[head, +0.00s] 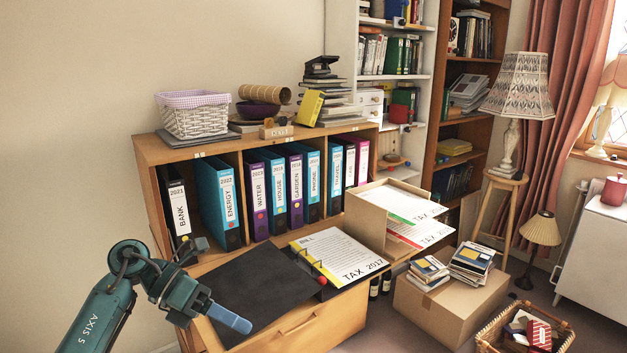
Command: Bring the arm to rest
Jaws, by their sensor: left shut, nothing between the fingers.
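My left arm comes in from the bottom left, teal with dark joints. Its left gripper (238,322) is low over the front of the bureau, its blue fingers together and nothing held. The fingers point right and down, in front of the black open cover of a ring binder (262,290). Whether they touch anything cannot be told. The binder's right half holds a white sheet marked TAX 2017 (338,257). My right gripper is not in view.
The bureau's shelf (158,148) holds several upright binders (257,195), with a white basket (193,118) on top. A box with TAX sheets (371,222) stands right of the open binder. A cardboard box (440,305) and a wicker basket (490,335) sit on the floor.

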